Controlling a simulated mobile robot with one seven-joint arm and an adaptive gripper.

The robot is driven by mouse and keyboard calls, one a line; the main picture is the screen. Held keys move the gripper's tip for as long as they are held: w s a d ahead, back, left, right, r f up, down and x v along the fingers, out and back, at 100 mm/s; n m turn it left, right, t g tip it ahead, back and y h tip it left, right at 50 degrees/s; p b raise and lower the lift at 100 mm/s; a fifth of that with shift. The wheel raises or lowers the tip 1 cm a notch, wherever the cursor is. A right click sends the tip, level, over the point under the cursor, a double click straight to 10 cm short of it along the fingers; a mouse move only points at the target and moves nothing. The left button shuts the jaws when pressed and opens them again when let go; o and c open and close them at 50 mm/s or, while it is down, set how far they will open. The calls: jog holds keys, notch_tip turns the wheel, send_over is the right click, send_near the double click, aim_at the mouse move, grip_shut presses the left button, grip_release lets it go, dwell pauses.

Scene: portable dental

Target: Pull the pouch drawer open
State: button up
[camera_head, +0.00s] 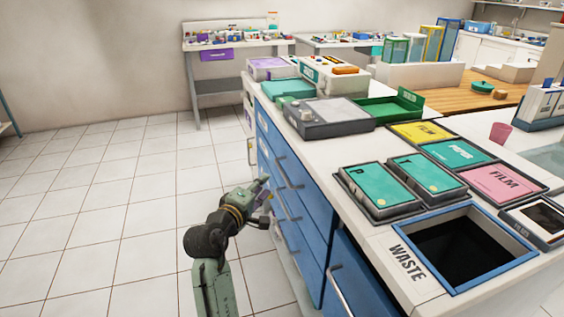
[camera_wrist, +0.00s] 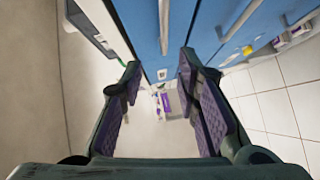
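The blue drawer fronts (camera_head: 297,190) with long metal bar handles (camera_head: 289,172) run along the left side of the white-topped counter. All the fronts I can see look closed. No label shows which one is the pouch drawer. My gripper (camera_head: 267,193) is beside these fronts, close to the handles. In the wrist view my gripper (camera_wrist: 160,63) has its two purple-padded fingers apart, with nothing held between them. Blue fronts (camera_wrist: 205,30) fill the top of that view, and a pale handle (camera_wrist: 164,22) lies just beyond the gap between the fingertips. Contact is not visible.
The countertop carries a grey device (camera_head: 328,117), teal cases (camera_head: 378,188), film trays (camera_head: 422,132) and a waste opening (camera_head: 462,252). Tiled floor (camera_head: 95,210) left of the cabinet is free. A side table (camera_head: 235,43) stands at the back wall.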

aim_at(284, 174)
jog(key=x, duration=0.3)
jog(key=d+p+x, duration=0.1)
jog(key=x, duration=0.3)
jog(key=f+x, duration=0.1)
jog(key=x, duration=0.3)
jog(key=shift+s+d+p, duration=0.15)
jog(key=shift+d+p, duration=0.15)
jog(key=shift+p, duration=0.05)
jog(key=shift+c, duration=0.2)
grip_shut()
